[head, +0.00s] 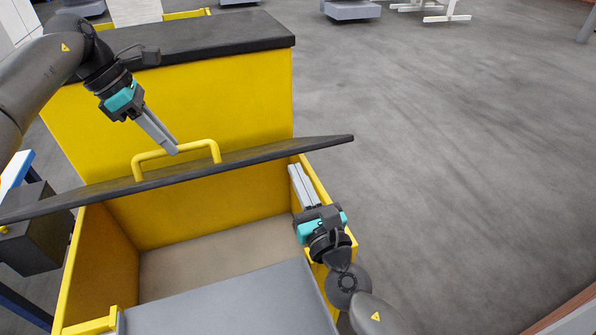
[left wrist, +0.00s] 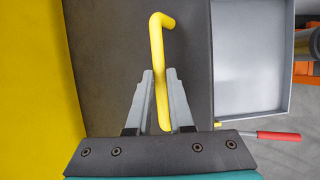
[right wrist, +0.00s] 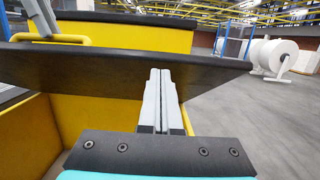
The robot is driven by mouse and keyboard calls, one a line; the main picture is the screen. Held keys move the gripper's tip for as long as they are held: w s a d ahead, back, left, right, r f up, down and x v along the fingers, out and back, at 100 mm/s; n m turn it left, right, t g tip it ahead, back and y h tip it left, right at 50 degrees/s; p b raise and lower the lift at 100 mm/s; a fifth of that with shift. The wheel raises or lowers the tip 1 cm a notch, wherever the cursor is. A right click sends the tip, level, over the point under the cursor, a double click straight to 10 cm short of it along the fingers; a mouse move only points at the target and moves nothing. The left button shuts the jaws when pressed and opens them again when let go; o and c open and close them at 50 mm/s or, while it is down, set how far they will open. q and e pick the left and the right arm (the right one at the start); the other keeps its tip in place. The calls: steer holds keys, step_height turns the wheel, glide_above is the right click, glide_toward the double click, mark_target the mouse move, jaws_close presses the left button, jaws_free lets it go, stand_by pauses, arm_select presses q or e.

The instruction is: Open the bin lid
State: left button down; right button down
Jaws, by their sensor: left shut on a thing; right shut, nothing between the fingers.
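The yellow bin (head: 188,205) stands open in front of me, its inside visible. Its dark lid (head: 290,151) is raised and seen nearly edge-on in the head view; it also shows in the right wrist view (right wrist: 110,68). The yellow handle (head: 198,147) is on the lid's far side. My left gripper (head: 172,148) is shut on this handle; in the left wrist view the handle (left wrist: 160,60) runs between the fingers. My right gripper (head: 294,168) is shut and empty above the bin's right wall. In the right wrist view its fingertips overlap the lid; I cannot tell whether they touch.
A second yellow bin with a closed black top (head: 190,38) stands directly behind. A grey panel (head: 230,305) covers the near part of the open bin. A dark box (head: 35,245) is at the left. The floor (head: 460,150) to the right is clear.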

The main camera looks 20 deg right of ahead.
mark_target(290, 150)
arm_select(q)
steer(key=shift+w+a+f, duration=0.2)
steer(key=shift+w+f, duration=0.05)
arm_select(e)
steer(key=shift+w+r, duration=0.25)
steer(key=shift+r, duration=0.05)
steer(key=shift+r, duration=0.15)
steer(key=shift+w+r, duration=0.4)
steer(key=shift+r, duration=0.25)
steer(key=shift+w+d+r, duration=0.1)
steer(key=shift+w+r, duration=0.25)
steer(key=shift+r, duration=0.2)
arm_select(q)
steer(key=shift+s+d, duration=0.1)
steer(key=c, duration=1.2)
jaws_free()
steer(key=o, duration=0.4)
steer(key=shift+w, duration=0.2)
arm_select(e)
steer(key=shift+w+f, duration=0.2)
steer(key=shift+f, duration=0.05)
arm_select(q)
steer(key=shift+r, duration=0.15)
arm_select(e)
steer(key=shift+f, duration=0.1)
